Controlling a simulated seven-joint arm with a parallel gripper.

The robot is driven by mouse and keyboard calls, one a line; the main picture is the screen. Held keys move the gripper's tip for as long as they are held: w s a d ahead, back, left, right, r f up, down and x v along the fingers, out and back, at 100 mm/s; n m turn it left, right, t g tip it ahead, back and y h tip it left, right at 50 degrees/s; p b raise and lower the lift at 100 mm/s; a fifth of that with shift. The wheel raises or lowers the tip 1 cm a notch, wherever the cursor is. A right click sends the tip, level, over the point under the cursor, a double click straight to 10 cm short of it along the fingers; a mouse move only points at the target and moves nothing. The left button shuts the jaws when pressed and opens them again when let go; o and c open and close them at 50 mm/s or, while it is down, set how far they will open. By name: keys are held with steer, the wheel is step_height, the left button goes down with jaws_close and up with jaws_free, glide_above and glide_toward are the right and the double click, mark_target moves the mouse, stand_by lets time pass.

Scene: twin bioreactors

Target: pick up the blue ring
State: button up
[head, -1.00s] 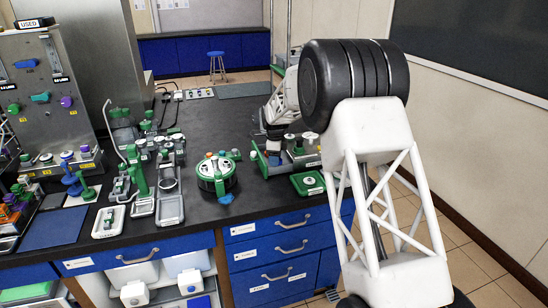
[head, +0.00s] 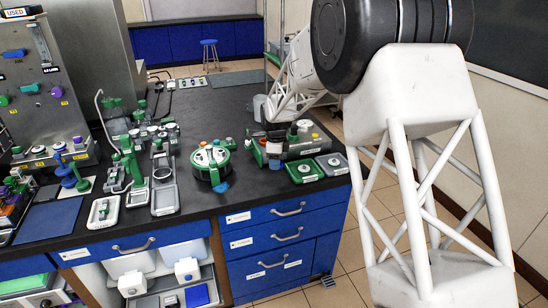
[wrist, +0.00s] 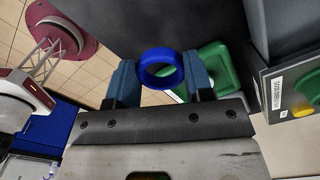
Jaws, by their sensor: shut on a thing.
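The blue ring (wrist: 161,83) shows in the wrist view, upright to the camera with its hole visible. My gripper (wrist: 161,78) is shut on it, with one blue-grey finger at each side of the ring. The ring appears clear of the surfaces behind it, though its height is hard to tell. In the head view my arm reaches down over the right end of the black bench.
A green tray (head: 305,172) and a grey tray (head: 333,164) lie near the bench's front right corner. A green-and-grey device (head: 300,145) stands behind them. A round green-rimmed vessel (head: 210,162) stands to the left. The bench top (head: 215,110) behind it is mostly clear.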

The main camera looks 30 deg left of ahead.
steer(key=shift+s+d, duration=0.4)
steer(key=shift+s, duration=0.05)
steer(key=shift+a+r, duration=0.1)
stand_by(0.4)
